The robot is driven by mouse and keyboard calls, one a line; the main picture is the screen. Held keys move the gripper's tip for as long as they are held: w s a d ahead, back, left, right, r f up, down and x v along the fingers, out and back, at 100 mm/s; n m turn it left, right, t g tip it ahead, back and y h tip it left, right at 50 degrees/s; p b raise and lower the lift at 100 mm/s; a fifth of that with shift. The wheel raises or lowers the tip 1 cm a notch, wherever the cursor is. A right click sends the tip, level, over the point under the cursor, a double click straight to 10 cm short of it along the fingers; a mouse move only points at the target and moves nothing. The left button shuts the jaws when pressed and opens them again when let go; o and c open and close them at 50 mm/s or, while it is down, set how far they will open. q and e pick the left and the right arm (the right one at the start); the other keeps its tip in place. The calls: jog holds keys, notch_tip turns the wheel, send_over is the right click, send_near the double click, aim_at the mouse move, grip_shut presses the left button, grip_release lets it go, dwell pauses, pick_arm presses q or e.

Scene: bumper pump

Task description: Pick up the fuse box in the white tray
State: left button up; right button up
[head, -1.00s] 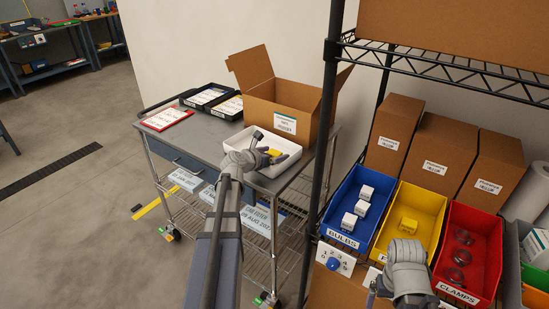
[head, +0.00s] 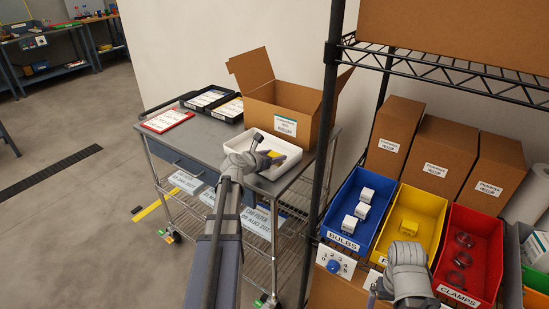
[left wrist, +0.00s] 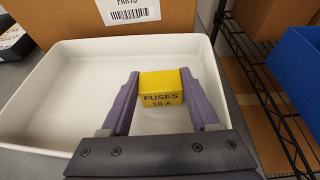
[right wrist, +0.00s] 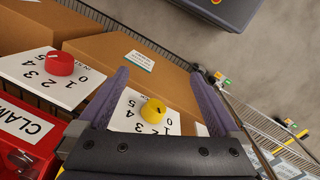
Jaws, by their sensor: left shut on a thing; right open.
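The yellow fuse box (left wrist: 161,86), lettered "FUSES 10 A", is between the purple fingers of my left gripper (left wrist: 161,92), which is shut on it. The white tray (left wrist: 60,70) surrounds it in the left wrist view; I cannot tell whether the box touches the tray floor. In the head view my left gripper (head: 262,158) is over the white tray (head: 288,165) on the cart, and a little yellow shows beside it. My right gripper (right wrist: 158,95) is open and empty, facing a yellow dial (right wrist: 153,110) on a white number card.
A cardboard box (head: 285,115) stands behind the tray on the grey cart (head: 190,140). Black trays (head: 215,100) and a red-edged sheet (head: 167,121) lie left. A shelf post (head: 325,150) stands right of the cart. Blue (head: 348,240), yellow (head: 425,205) and red bins (head: 480,235) sit on the rack.

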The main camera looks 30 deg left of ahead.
aim_at(274, 155)
pick_arm(q)
jog(key=shift+r, duration=0.1)
notch_tip(274, 155, up, 10)
jog(key=p, duration=1)
